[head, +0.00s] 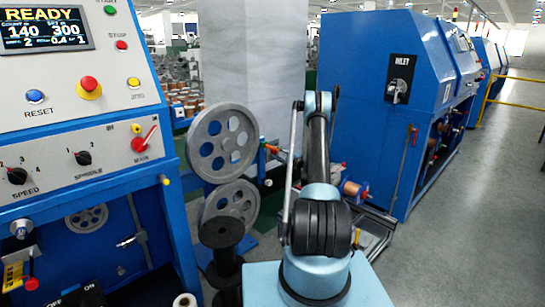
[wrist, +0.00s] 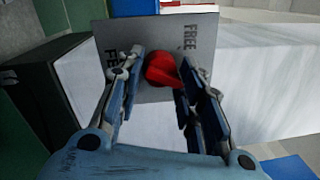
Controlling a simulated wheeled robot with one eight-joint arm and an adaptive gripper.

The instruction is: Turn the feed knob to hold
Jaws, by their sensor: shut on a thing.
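The red feed knob (wrist: 161,69) sits on a grey plate (wrist: 153,32) in the wrist view. FREE is printed on the plate at the upper right, and a partly covered word starting with FE is at the left. No HOLD mark is visible. My gripper (wrist: 161,62) has one finger on each side of the knob and is shut on it. The knob's narrow part points to the lower right, toward the right finger, which partly covers it. In the head view my arm reaches forward, and the gripper and the feed knob are hidden.
A blue control panel (head: 110,190) stands at the left, with a red MAIN switch (head: 145,139). Grey pulleys (head: 222,142) and a black spool (head: 222,243) are left of my arm. A blue machine (head: 355,120) stands at the right. The floor (head: 470,220) at far right is clear.

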